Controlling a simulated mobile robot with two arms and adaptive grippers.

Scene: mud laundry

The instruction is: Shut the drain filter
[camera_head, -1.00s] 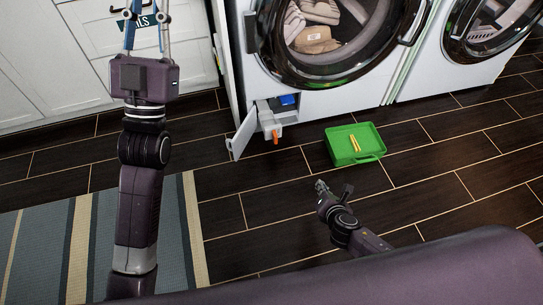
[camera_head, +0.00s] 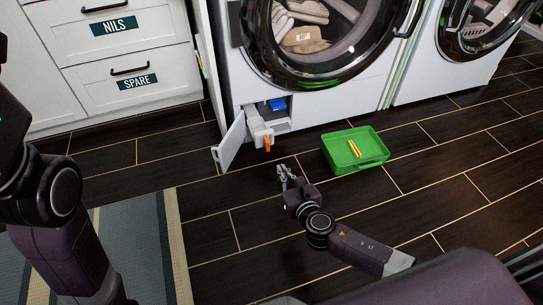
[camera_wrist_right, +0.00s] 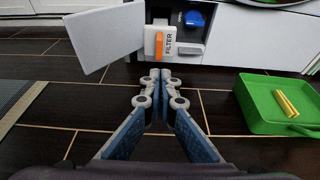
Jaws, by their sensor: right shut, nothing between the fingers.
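The drain filter (camera_head: 260,131) is a light grey block with an orange handle (camera_head: 267,143), sticking out of the low compartment at the washer's base. In the right wrist view the filter (camera_wrist_right: 168,35), labelled FILTER, and its orange handle (camera_wrist_right: 159,45) show ahead, beyond the fingertips. The compartment's white flap door (camera_head: 231,141) is swung open to the left. My right gripper (camera_head: 284,174) is shut and empty, low over the floor in front of the filter and apart from it; its fingertips also show in the right wrist view (camera_wrist_right: 160,74). My left gripper is out of view.
A green tray (camera_head: 374,164) with yellow sticks stands on the floor right of my right gripper. A blue item (camera_head: 277,104) sits in the compartment behind the filter. White drawers (camera_head: 150,60) stand at the left. A striped rug (camera_head: 140,245) lies at lower left.

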